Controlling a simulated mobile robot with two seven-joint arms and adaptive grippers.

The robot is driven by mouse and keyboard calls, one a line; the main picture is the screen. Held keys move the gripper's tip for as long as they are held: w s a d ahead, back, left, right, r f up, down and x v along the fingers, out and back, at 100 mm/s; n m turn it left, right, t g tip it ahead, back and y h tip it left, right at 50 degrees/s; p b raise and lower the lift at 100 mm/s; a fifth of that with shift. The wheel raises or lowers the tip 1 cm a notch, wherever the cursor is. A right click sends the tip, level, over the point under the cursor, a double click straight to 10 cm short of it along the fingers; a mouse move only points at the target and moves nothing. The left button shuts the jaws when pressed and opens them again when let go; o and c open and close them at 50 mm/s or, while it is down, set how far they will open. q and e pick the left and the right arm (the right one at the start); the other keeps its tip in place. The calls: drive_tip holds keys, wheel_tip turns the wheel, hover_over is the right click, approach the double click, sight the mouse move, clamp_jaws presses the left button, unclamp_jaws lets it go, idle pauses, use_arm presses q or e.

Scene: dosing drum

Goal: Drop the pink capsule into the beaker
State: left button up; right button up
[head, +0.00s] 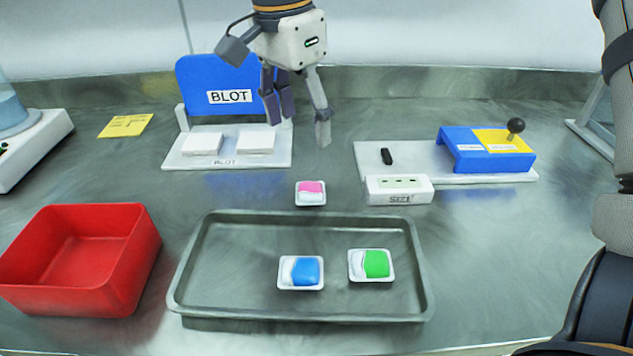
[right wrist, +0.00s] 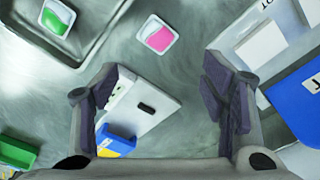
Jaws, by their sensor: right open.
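The pink capsule (head: 312,187), pink and white, lies in a small white dish behind the grey tray in the head view. It also shows in the right wrist view (right wrist: 159,39), ahead of and apart from the fingers. My right gripper (head: 299,125) hangs open and empty above the bench, behind the capsule and in front of the blue BLOT board. Its two spread fingers frame bare bench and part of the SIZE station in the right wrist view (right wrist: 165,90). A clear vessel with bluish contents (head: 9,107), perhaps the beaker, is cut off at the left edge on a white base.
The grey tray (head: 205,300) holds a blue capsule (head: 306,271) and a green capsule (head: 377,263) in white dishes. A red bin (head: 130,275) stands left. The BLOT station (head: 228,150) and the SIZE station (head: 450,178) stand behind. A yellow note (head: 126,125) lies back left.

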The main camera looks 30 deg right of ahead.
drive_tip(key=m, duration=0.1)
hover_over(310, 191)
drive_tip(key=f, duration=0.6)
drive_tip(key=shift+w+a, duration=0.25)
drive_tip(key=shift+w, duration=0.15)
drive_tip(key=f, duration=0.3)
drive_tip(key=s+f, duration=0.1)
drive_tip(key=f, duration=0.1)
drive_tip(key=shift+d+f, duration=0.1)
drive_tip(key=shift+f, duration=0.05)
drive_tip(key=shift+w+f, duration=0.1)
drive_tip(key=shift+f, duration=0.3)
drive_tip(key=c, duration=1)
